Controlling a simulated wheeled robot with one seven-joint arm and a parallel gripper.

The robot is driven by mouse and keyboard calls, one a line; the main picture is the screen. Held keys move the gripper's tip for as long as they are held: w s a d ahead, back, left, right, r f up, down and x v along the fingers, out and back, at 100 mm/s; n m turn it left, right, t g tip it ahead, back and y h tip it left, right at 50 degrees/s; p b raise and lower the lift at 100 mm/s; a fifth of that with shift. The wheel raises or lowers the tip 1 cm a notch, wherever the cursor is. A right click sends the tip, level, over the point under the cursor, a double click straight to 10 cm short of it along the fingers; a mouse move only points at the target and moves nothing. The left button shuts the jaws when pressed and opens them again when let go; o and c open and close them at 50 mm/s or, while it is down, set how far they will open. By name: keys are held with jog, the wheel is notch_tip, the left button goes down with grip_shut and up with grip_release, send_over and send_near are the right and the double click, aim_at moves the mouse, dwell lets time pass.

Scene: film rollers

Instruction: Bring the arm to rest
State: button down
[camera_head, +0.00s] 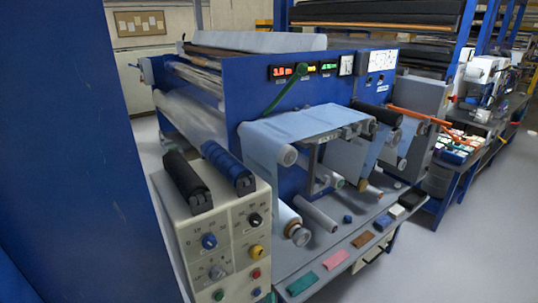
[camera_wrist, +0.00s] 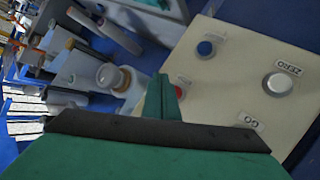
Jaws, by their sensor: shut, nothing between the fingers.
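My gripper (camera_wrist: 160,97) shows in the wrist view as teal fingers together, shut and empty, beyond a dark bar and a broad teal body. It is over or in front of the cream control panel (camera_wrist: 225,60), apart from or touching it I cannot tell. My gripper does not show in the head view.
The cream control box (camera_head: 232,235) with knobs and buttons stands at the front of the blue film machine (camera_head: 250,105). A green lever (camera_head: 285,90) rises from the machine. Film rollers and a shelf with coloured pads (camera_head: 325,260) are to its right. Grey floor (camera_head: 460,240) is clear at the right.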

jog(key=s+f+m+y, duration=0.1)
jog(key=s+f+y, duration=0.1)
jog(key=s, duration=2.4)
jog(key=s+r+m, duration=0.1)
jog(key=s+r, duration=0.5)
jog(key=s, duration=0.3)
jog(key=s+r+m+t, duration=0.1)
jog(key=s+r+m, duration=0.1)
jog(key=s+r, duration=0.4)
jog(key=v, duration=0.3)
jog(key=shift+s, duration=0.25)
jog(key=shift+d+f, duration=0.1)
jog(key=shift+f, duration=0.05)
